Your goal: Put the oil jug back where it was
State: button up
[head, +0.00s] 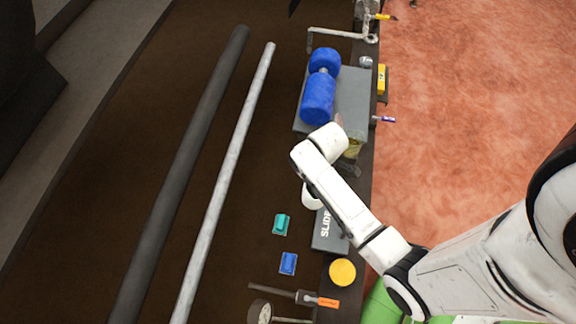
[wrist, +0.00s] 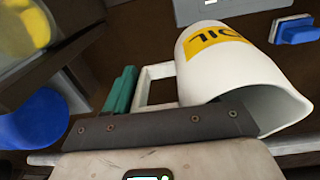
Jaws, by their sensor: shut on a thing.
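The oil jug is white with a yellow label reading OIL. It fills the upper right of the wrist view (wrist: 270,80), tilted in the picture, with its square handle on its left side. My gripper (wrist: 165,125) shows along the bottom of the wrist view, shut on the jug at the handle side; the finger hides the exact contact. In the head view a white curved part of the jug (head: 309,196) shows left of my forearm, and my arm hides the rest. My fingertips are hidden there too.
A blue dumbbell (head: 319,95) lies on a grey box (head: 350,100) beyond my arm. A dark grey lettered box (head: 328,232), a green block (head: 282,224), a blue block (head: 288,263) and a yellow disc (head: 342,271) lie nearer. Two long pipes (head: 225,180) run along the left.

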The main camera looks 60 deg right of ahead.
jog(key=w+f+b, duration=0.1)
jog(key=w+f, duration=0.1)
jog(key=w, duration=0.1)
jog(key=w+f+b, duration=0.1)
jog(key=w+f, duration=0.2)
jog(key=w, duration=0.1)
jog(key=w+f+b, duration=0.2)
jog(key=w+f, duration=0.1)
jog(key=shift+w+d+f, duration=0.15)
jog(key=shift+w, duration=0.1)
jog(key=shift+w+f+b, duration=0.2)
jog(key=shift+f+b, duration=0.55)
jog(key=shift+f, duration=0.9)
jog(key=shift+f, duration=0.1)
jog(key=o, duration=1.3)
jog(key=shift+o, duration=0.2)
